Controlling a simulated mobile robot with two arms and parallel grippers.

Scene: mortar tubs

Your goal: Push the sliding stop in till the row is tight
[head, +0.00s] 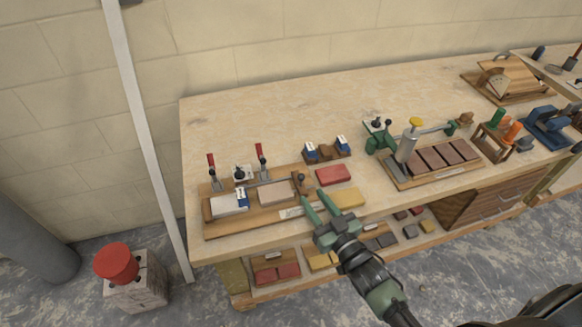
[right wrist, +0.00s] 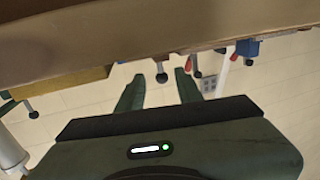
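A wooden fixture (head: 262,218) lies at the left of the bench. In it a pale block (head: 226,205), a blue-and-white piece (head: 242,197) and a pinkish-brown block (head: 272,193) stand in a row. The sliding stop (head: 303,188), wooden with a dark knob, is at the row's right end; whether it touches the row is too small to tell. My right gripper (head: 314,199) is open just front-right of the stop. My left gripper is not in view.
Two red-handled clamps (head: 212,170) stand behind the row. A red block (head: 333,174) and a yellow block (head: 347,197) lie right of the stop, close to my gripper. A green press (head: 406,147) over brown blocks stands further right. The bench's back left is clear.

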